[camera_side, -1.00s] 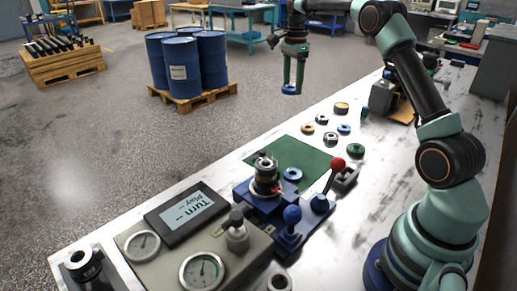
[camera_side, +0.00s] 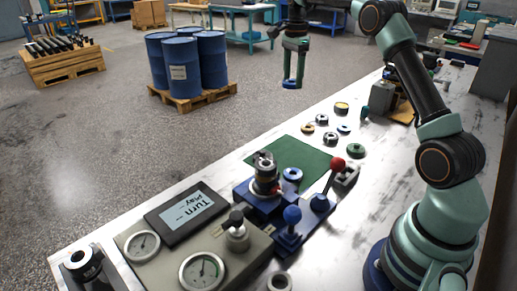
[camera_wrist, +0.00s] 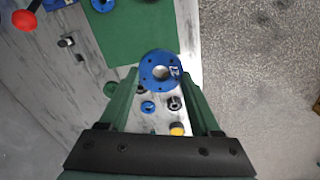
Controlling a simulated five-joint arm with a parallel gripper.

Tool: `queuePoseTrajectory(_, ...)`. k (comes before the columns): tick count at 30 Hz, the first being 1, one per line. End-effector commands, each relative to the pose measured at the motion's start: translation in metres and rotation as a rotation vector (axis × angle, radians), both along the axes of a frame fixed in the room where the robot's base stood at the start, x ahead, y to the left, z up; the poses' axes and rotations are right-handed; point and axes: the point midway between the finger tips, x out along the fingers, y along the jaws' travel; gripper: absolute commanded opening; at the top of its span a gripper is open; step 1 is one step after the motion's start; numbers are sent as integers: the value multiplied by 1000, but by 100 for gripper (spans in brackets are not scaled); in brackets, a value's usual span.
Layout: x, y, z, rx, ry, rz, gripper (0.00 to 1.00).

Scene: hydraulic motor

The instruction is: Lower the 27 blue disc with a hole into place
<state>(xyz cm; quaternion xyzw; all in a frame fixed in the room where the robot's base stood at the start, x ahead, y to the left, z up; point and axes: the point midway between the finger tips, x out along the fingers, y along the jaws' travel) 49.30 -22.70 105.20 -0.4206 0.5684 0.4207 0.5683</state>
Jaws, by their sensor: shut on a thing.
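My gripper (camera_side: 292,80) hangs high in the air, beyond the table's far edge in the side view. It is shut on a blue disc with a hole (camera_side: 290,85). In the wrist view the disc (camera_wrist: 147,76) sits between the fingertips, its central hole and white number facing the camera; the number is hard to read. The motor stack (camera_side: 264,182), a dark and metallic upright assembly, stands on a blue base (camera_side: 246,196), well below and apart from the gripper. Another blue ring (camera_side: 292,174) lies beside the stack; it shows at the top of the wrist view (camera_wrist: 102,5).
A green mat (camera_side: 308,156) lies behind the stack. Several loose rings and parts (camera_side: 330,138) lie right of it. A red-knobbed lever (camera_side: 337,164) and a blue-knobbed lever (camera_side: 292,215) rise close to the stack. A gauge panel (camera_side: 170,250) is at front left.

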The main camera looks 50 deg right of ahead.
Motion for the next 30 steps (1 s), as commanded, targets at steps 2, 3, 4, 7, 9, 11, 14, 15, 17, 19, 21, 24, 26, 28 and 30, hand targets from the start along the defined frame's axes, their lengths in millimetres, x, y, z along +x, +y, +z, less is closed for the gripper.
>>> queuePoseTrajectory(2, 0, 0, 1, 0, -1, 0, 0)
queuePoseTrajectory(3, 0, 0, 1, 0, -1, 0, 0)
queuePoseTrajectory(4, 0, 0, 1, 0, -1, 0, 0)
queuePoseTrajectory(7, 0, 0, 1, 0, -1, 0, 0)
queuePoseTrajectory(9, 0, 2, 1, -1, -2, 3, 0)
queuePoseTrajectory(11, 1, 6, 2, -1, -2, 12, 0)
queuePoseTrajectory(14, 0, 22, 2, 0, -1, 42, 0)
queuePoseTrajectory(15, 0, 32, 2, -1, -2, 59, 0)
queuePoseTrajectory(17, -2, 49, 1, 0, -1, 91, 0)
queuePoseTrajectory(19, -6, 71, 0, -1, -2, 133, 0)
queuePoseTrajectory(21, -12, 93, -2, -1, -2, 176, 0)
queuePoseTrajectory(24, -23, 124, -5, -1, -2, 238, 0)
queuePoseTrajectory(26, -31, 142, -8, -1, -2, 275, 0)
queuePoseTrajectory(28, -42, 161, -12, -1, -2, 318, 0)
queuePoseTrajectory(30, -55, 180, -16, -1, -3, 361, 0)
